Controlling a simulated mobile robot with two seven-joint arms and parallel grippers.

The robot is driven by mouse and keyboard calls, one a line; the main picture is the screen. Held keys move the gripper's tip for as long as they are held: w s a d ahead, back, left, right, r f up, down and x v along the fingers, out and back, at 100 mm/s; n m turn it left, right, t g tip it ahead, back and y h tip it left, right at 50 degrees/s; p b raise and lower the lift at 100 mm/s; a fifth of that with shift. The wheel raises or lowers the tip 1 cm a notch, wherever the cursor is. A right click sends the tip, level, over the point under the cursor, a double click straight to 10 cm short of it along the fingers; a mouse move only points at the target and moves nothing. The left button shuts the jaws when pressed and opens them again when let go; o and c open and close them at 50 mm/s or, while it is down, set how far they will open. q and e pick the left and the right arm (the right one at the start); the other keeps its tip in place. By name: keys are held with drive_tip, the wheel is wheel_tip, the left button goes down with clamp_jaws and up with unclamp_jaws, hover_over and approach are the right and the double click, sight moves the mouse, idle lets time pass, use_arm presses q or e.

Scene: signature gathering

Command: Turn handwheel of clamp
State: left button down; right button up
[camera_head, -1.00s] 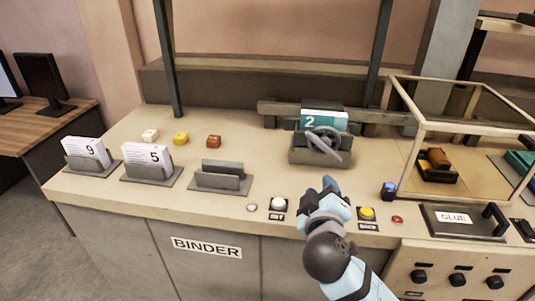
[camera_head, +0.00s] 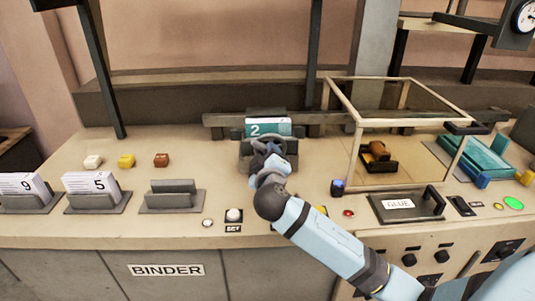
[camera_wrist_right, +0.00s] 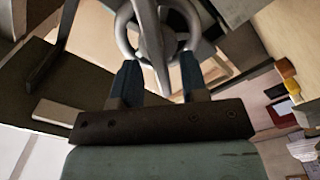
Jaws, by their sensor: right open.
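The clamp (camera_head: 245,157) is a dark grey block at the back middle of the counter, with a teal-and-white block marked 2 (camera_head: 268,128) in it. Its grey handwheel (camera_head: 259,138) is on the front and partly hidden by my right gripper (camera_head: 268,153). In the right wrist view the handwheel (camera_wrist_right: 160,22) shows as a ring with spokes at the top, just beyond the fingertips. My right gripper (camera_wrist_right: 160,78) is open, its two fingers apart with part of the wheel seen between them; I cannot tell whether they touch it. My left gripper is not in view.
Holders with blocks marked 9 (camera_head: 28,187) and 5 (camera_head: 92,184) and an empty holder (camera_head: 172,195) stand left. A glass-like framed case (camera_head: 395,88) and a GLUE lid (camera_head: 400,204) are right. Small buttons (camera_head: 233,215) line the front edge.

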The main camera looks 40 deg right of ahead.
drive_tip(key=shift+w+d, duration=0.1)
drive_tip(key=shift+w, duration=0.05)
clamp_jaws()
